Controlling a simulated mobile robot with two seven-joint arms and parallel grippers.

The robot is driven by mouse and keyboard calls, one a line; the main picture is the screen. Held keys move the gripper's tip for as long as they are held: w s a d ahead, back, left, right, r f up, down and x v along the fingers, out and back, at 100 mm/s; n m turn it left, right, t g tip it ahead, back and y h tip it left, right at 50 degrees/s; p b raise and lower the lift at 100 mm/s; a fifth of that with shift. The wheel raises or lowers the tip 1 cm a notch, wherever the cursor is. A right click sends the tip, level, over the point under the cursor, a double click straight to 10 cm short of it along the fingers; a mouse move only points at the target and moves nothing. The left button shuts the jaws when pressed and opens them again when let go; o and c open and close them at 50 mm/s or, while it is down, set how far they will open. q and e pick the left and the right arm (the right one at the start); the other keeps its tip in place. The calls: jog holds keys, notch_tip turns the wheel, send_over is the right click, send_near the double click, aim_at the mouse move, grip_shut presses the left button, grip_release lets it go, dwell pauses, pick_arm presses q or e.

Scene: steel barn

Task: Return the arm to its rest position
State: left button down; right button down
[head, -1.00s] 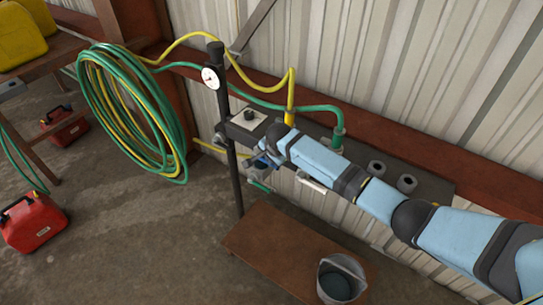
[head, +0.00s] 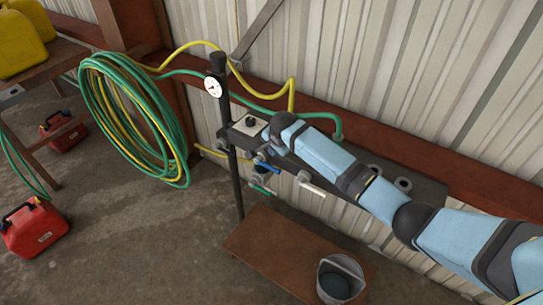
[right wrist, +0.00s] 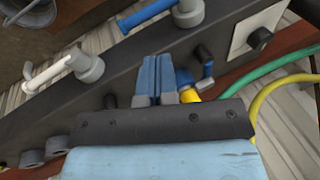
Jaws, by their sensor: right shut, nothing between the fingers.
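My right arm (head: 325,150) reaches in from the lower right, its wrist in front of the dark wall-mounted manifold bar (head: 375,168). In the right wrist view my right gripper (right wrist: 153,62) is shut and empty, its two blue fingers side by side over the bar. In the head view its fingers are hidden by the wrist. The blue lever (head: 268,168), also in the right wrist view (right wrist: 148,14), is apart from the fingers. A white lever (head: 312,187) and a green lever (head: 263,190) also sit on the valves. My left gripper is not in view.
A dark post with a gauge (head: 213,87) stands left of the wrist. A green and yellow hose coil (head: 90,110) hangs further left. A brown bench (head: 265,250) with a bucket (head: 340,278) is below. Red cans (head: 35,228) stand on the floor, which has clear room mid-left.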

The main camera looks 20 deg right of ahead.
jog(key=v, duration=0.5)
jog(key=s+a+f+n+t+y, duration=0.3)
jog(key=s+f+n, duration=0.4)
jog(key=s+f, duration=0.65)
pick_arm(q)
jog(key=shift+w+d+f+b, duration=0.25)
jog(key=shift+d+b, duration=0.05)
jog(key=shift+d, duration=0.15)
pick_arm(e)
jog(key=s+n+t, duration=0.3)
jog(key=s+n, duration=0.5)
jog(key=s, duration=1.5)
jog(key=shift+d+t, duration=0.3)
jog(key=shift+d, duration=0.1)
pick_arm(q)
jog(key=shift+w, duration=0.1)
pick_arm(e)
jog(key=shift+s+f, duration=0.1)
